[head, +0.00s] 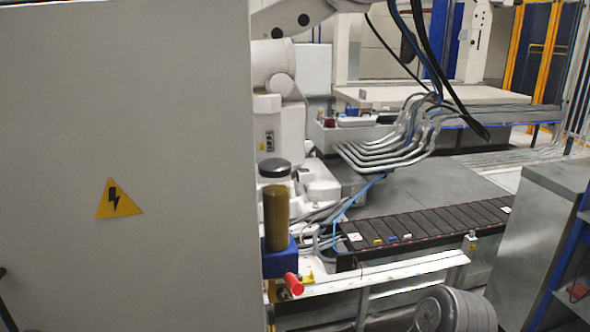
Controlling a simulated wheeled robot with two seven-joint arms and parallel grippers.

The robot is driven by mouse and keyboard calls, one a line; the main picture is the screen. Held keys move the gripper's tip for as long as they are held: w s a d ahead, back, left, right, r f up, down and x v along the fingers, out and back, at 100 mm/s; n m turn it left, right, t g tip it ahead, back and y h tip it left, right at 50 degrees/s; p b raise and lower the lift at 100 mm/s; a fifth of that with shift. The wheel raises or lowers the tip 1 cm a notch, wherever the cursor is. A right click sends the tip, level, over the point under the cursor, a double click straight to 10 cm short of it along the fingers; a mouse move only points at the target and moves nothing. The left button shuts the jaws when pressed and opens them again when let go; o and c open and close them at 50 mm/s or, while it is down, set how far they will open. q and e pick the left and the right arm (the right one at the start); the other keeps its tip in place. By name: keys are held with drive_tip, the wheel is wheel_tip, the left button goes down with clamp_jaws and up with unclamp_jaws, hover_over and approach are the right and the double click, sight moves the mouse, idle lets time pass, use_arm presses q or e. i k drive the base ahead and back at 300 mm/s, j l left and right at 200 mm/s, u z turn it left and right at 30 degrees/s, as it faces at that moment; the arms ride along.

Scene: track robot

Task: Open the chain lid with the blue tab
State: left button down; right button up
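A long black cable chain (450,222) with a row of dark lids runs across the right middle of the head view. Near its left end are small coloured tabs: a yellow tab (377,242), a blue tab (392,238) and a white tab (407,236). The lid by the blue tab appears closed, lying level with its neighbours, but it is too small to be sure. Neither of my grippers is in view.
A large grey cabinet (150,220) with a yellow warning sign fills the left. A white industrial arm (280,110) and a brown cylinder (277,215) stand beside it. A white rail (390,270) and a grey ribbed cylinder (455,310) lie before the chain. A metal cabinet (535,230) stands right.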

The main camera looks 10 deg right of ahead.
sight(382, 230)
drive_tip(key=i+l, duration=0.1)
drive_tip(key=l, duration=0.3)
drive_tip(key=i+l+z, duration=0.15)
drive_tip(key=l, duration=0.3)
drive_tip(key=i+l, duration=0.1)
drive_tip(key=l, duration=0.3)
drive_tip(key=i+l+z, duration=0.1)
drive_tip(key=l, duration=0.3)
drive_tip(key=i+l, duration=0.2)
drive_tip(key=l, duration=0.15)
drive_tip(key=i+l+z, duration=0.15)
drive_tip(key=l, duration=0.25)
drive_tip(key=i+j+z, duration=0.1)
drive_tip(key=z, duration=1.1)
drive_tip(key=i+j+z, duration=0.2)
drive_tip(key=j+z, duration=0.15)
drive_tip(key=j, duration=0.2)
drive_tip(key=i+j+z, duration=0.1)
drive_tip(key=j+z, duration=0.25)
drive_tip(key=j, duration=0.2)
drive_tip(key=j+z, duration=0.4)
drive_tip(key=j, duration=1.1)
drive_tip(key=i+j, duration=0.1)
drive_tip(key=j, duration=0.75)
